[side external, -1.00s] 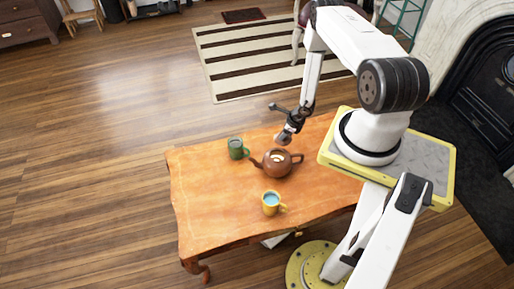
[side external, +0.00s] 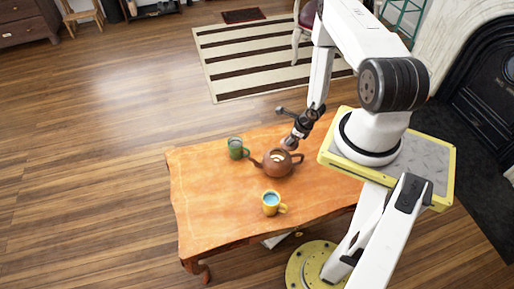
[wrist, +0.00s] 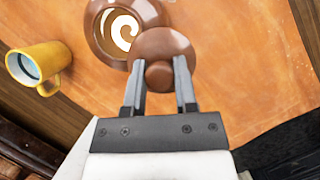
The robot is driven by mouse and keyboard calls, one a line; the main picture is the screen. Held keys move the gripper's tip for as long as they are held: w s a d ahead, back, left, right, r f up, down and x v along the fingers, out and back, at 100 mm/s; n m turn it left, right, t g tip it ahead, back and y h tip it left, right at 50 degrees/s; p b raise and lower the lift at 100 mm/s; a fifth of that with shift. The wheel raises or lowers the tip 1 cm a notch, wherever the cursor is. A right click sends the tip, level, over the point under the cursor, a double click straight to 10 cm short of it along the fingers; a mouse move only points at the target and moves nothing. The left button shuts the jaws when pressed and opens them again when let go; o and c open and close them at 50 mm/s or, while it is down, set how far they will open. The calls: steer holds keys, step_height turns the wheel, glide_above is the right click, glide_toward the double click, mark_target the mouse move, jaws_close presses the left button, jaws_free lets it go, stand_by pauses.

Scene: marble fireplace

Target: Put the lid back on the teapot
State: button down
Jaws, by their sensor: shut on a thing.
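A brown teapot (side external: 277,164) stands on the orange wooden table with its top open. In the wrist view the teapot (wrist: 98,30) is at the upper left, and a pale swirl shows inside its opening. My gripper (side external: 291,142) is just behind and to the right of the teapot's opening in the side view. In the wrist view my gripper (wrist: 160,75) is shut on the knob of the brown lid (wrist: 163,45). The lid is beside the opening, and its edge overlaps the teapot's right side in that view. I cannot tell whether they touch.
A green mug (side external: 237,148) stands left of the teapot, near the spout. A yellow mug (side external: 271,203) with bluish contents stands in front; it also shows in the wrist view (wrist: 40,63). The left part of the table (side external: 205,195) is clear.

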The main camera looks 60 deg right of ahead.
steer(key=w+a+r+n+y, duration=0.1)
steer(key=w+a+r+n, duration=0.1)
steer(key=a+r+n, duration=0.2)
steer(key=shift+w+a+r+y, duration=0.2)
steer(key=shift+a+r+y, duration=0.1)
steer(key=shift+a, duration=0.4)
steer(key=shift+f, duration=0.1)
steer(key=shift+f, duration=3.05)
steer(key=shift+f, duration=0.2)
stand_by(0.4)
jaws_free()
stand_by(0.4)
